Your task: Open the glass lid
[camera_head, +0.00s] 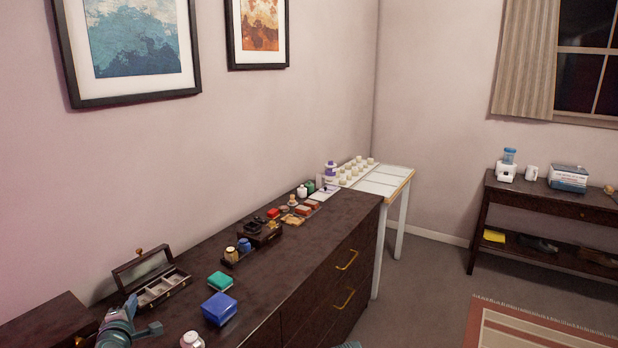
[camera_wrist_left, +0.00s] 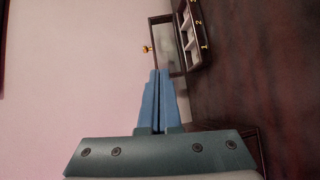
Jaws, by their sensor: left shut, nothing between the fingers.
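A small dark wooden box (camera_head: 163,291) with pale inner compartments sits on the dresser at the lower left. Its framed glass lid (camera_head: 143,269) stands raised at the back, with a brass knob (camera_head: 138,252) at its top edge. In the wrist view the fingertips appear just below the lid; contact cannot be told.
A green box (camera_head: 221,281), a blue box (camera_head: 219,308) and a white-lidded jar (camera_head: 192,340) stand right of the box. More small items and a dark tray (camera_head: 262,236) lie farther along the dresser (camera_head: 290,268). The wall is close behind.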

